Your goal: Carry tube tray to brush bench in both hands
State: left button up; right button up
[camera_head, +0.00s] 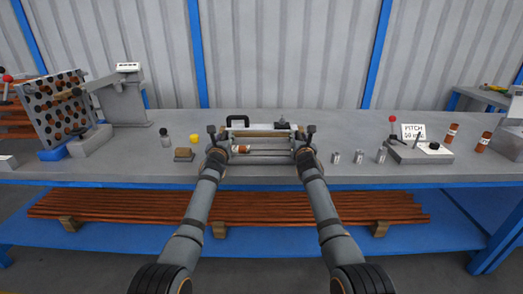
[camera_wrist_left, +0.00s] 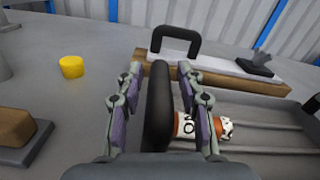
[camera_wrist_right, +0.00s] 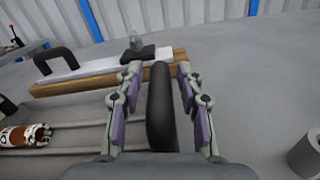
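The grey tube tray (camera_head: 265,160) lies on the bench in front of me, with long rails inside and an upright black handle at each end. A brown tube with a white patterned end (camera_wrist_left: 185,126) lies in its left part. My left gripper (camera_head: 217,137) straddles the tray's left handle (camera_wrist_left: 158,110); its fingers are apart, with gaps beside the handle. My right gripper (camera_head: 305,137) straddles the right handle (camera_wrist_right: 162,110) likewise, fingers apart. Which surface is the brush bench, I cannot tell.
Behind the tray lies a wood-edged fixture (camera_head: 258,132) with a black handle. A yellow cap (camera_head: 194,139) and brown block (camera_head: 184,153) stand left. Several metal cylinders (camera_head: 358,157) and a red-knobbed lever box (camera_head: 415,153) stand right. A perforated rack (camera_head: 55,108) stands far left.

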pick_arm(q)
grip_shut()
pick_arm(e)
grip_shut()
